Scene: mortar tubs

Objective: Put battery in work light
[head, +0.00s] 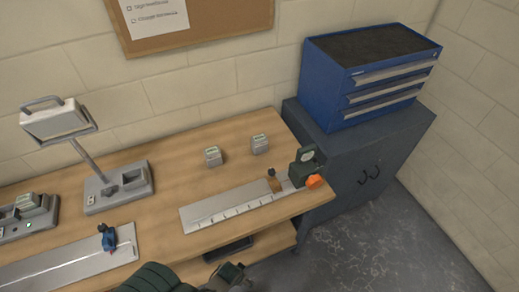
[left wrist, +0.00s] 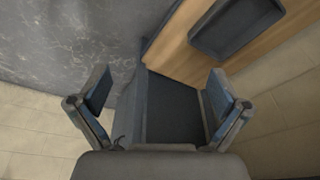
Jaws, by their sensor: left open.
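The work light (head: 118,188) stands on the bench at the left, its lamp head (head: 58,120) raised on a slanted post. Its grey base has a dark recess on top; I cannot tell what is inside. Two small grey batteries with green-marked tops stand upright behind the steel rule, a left one (head: 212,158) and a right one (head: 260,146). My left gripper (head: 230,276) is low at the front of the bench, apart from the batteries and the light. In the left wrist view it (left wrist: 160,92) is open and empty. My right gripper is not in view.
A charger (head: 28,220) with a green lamp is at the far left. A ruled metal plate (head: 235,207) with a dark green and orange device (head: 305,168) lies at the right. Another plate (head: 70,268) with a blue clamp lies at front left. A blue drawer chest (head: 350,85) stands beyond.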

